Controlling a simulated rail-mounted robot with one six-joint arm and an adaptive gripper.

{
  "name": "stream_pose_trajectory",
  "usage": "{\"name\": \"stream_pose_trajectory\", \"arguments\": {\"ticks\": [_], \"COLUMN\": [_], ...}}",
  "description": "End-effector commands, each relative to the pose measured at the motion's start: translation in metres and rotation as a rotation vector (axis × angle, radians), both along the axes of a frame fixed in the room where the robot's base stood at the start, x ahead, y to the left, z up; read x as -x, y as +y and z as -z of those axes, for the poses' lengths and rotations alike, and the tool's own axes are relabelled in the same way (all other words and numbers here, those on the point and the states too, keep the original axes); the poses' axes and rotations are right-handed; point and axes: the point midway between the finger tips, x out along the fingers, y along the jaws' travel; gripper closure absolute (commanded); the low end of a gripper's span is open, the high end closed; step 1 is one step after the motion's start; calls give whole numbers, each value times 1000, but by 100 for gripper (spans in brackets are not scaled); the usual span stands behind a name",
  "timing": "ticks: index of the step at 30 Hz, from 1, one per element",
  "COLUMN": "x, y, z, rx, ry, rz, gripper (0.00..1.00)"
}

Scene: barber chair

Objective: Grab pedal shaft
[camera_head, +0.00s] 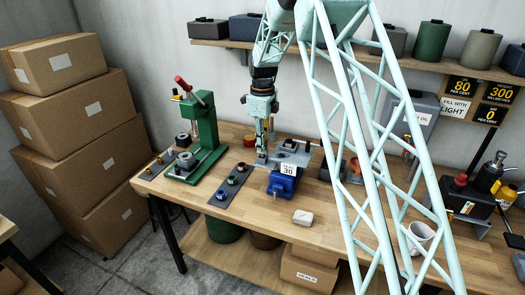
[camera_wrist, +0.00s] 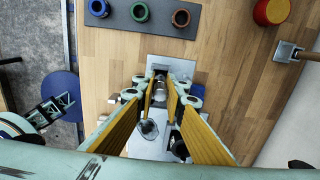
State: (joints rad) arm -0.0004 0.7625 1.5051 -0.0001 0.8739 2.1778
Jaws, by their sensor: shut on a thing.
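In the wrist view, the yellow-padded fingers of my gripper (camera_wrist: 161,92) converge on a small silver piece, which appears to be the pedal shaft (camera_wrist: 159,87). The fingers are shut on it, one on each side. The shaft's lower part is hidden by the fingers and fixture. A light grey plate (camera_wrist: 170,61) of the fixture shows just beyond the fingertips. I cannot tell whether the shaft is clear of the fixture.
A dark strip (camera_head: 230,188) with several coloured rings lies left of the fixture. A green press (camera_head: 203,135) stands further left. A hammer-like tool (camera_wrist: 288,52) and a red-yellow round item (camera_wrist: 273,11) lie nearby.

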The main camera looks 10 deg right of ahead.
Motion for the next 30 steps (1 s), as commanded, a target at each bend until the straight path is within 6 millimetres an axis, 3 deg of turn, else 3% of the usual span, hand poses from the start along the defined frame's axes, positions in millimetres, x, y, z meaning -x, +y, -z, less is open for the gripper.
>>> {"name": "stream_pose_trajectory", "arguments": {"ticks": [10,22,30], "x": [0,-1,18], "y": [0,0,0], "z": [-7,-37,-37], "rx": [0,0,0], "ry": [0,-2,0], "rz": [0,0,0], "gripper": [100,100,100]}}
